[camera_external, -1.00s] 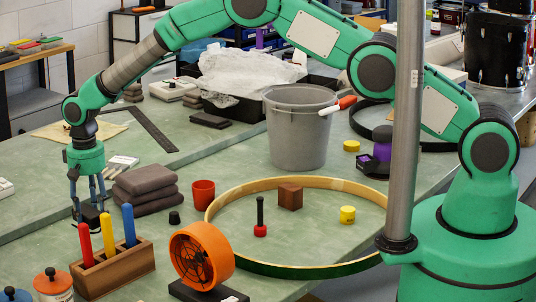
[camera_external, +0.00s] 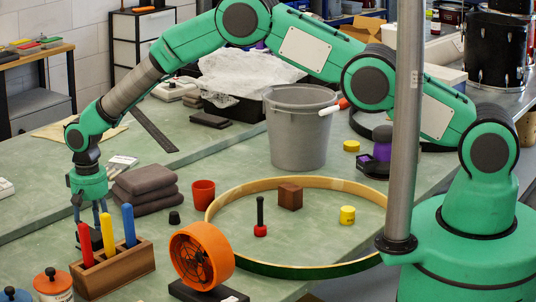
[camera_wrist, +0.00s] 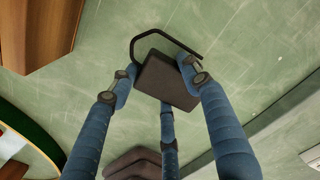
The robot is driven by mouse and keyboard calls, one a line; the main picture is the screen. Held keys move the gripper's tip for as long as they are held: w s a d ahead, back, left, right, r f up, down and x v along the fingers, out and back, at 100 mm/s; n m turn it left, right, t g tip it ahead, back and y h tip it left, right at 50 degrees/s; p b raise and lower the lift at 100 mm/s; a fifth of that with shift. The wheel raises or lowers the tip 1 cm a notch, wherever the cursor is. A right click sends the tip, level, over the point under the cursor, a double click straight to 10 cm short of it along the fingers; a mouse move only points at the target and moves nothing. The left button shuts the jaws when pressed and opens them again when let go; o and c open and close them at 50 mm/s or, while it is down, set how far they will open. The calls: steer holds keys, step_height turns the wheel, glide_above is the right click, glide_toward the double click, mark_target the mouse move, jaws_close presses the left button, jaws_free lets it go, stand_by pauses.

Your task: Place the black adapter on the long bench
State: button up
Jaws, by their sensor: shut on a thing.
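The black adapter (camera_wrist: 167,80), a dark block with a curved dark cord, is between my blue fingers in the wrist view. My gripper (camera_wrist: 160,84) is shut on it. In the outside view my gripper (camera_external: 90,222) points down over the green bench (camera_external: 225,168), just behind a wooden holder. The holder and its handles hide most of the adapter and the fingertips there. I cannot tell whether the adapter touches the bench top.
The wooden holder (camera_external: 117,268) with red, yellow and blue handles stands close in front. Folded dark cloths (camera_external: 145,190) lie to the right. An orange fan (camera_external: 200,255), a red cup (camera_external: 203,193), a large hoop (camera_external: 300,268) and a grey bucket (camera_external: 298,135) stand farther right.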

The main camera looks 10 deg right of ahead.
mark_target(96, 234)
steer(key=shift+f, duration=0.25)
steer(key=shift+f, duration=0.15)
steer(key=o, duration=1.2)
steer(key=shift+o, duration=0.2)
step_height(96, 234, up, 12)
stand_by(0.5)
steer(key=shift+w+r, duration=0.1)
steer(key=shift+r, duration=0.1)
